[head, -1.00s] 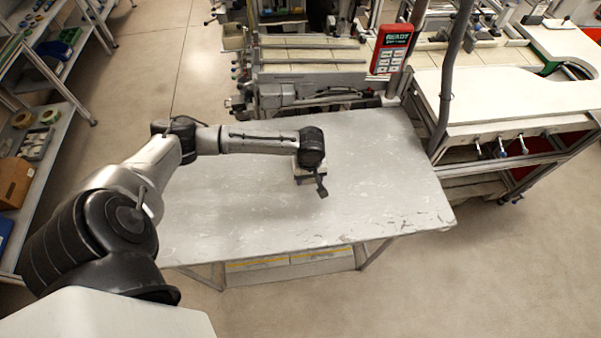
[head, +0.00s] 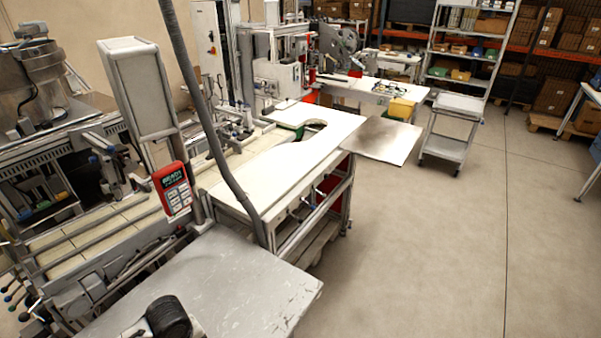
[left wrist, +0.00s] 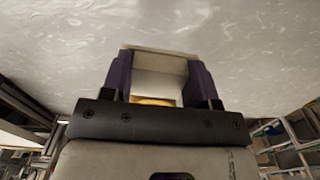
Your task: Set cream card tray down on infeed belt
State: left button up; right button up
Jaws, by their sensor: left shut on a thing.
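My left gripper (left wrist: 160,68) shows in the left wrist view with its two dark purple fingers shut on a pale, box-like thing, which I take to be the cream card tray (left wrist: 160,84). A yellow-orange patch shows at its lower edge. A grey scuffed surface lies beyond it; I cannot tell whether the tray touches it. In the head view only a dark joint of my left arm shows at the bottom left; the fingers and tray are hidden. Pale belt-like tracks (head: 55,240) run along the machine at the left; I cannot tell which one is the infeed belt. My right gripper is out of view.
A bare grey metal table (head: 245,290) fills the lower left. A red handheld panel (head: 173,190) and a grey post stand at its back edge. A white machine top (head: 280,160) extends behind. A trolley (head: 452,125) stands farther back. The floor at right is clear.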

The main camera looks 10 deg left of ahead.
pick_arm(q)
jog(key=shift+s+m, duration=0.4)
jog(key=shift+m, duration=0.2)
jog(key=s+d+r+m, duration=0.3)
jog(key=s+d+m, duration=0.3)
jog(key=d+m, duration=0.15)
jog(key=w+d+r+m, duration=0.1)
jog(key=w+d+r, duration=0.2)
jog(key=w+r, duration=0.55)
jog(key=w+d+r+m, duration=0.2)
jog(key=w+r, duration=0.1)
jog(key=r, duration=1)
jog(key=s+r+p, duration=0.4)
jog(key=r+p, duration=0.5)
jog(key=p, duration=0.2)
jog(key=s+r+p, duration=0.4)
jog(key=r+p, duration=0.6)
jog(key=p, duration=0.2)
jog(key=shift+s, duration=0.35)
jog(key=shift+d+r, duration=0.1)
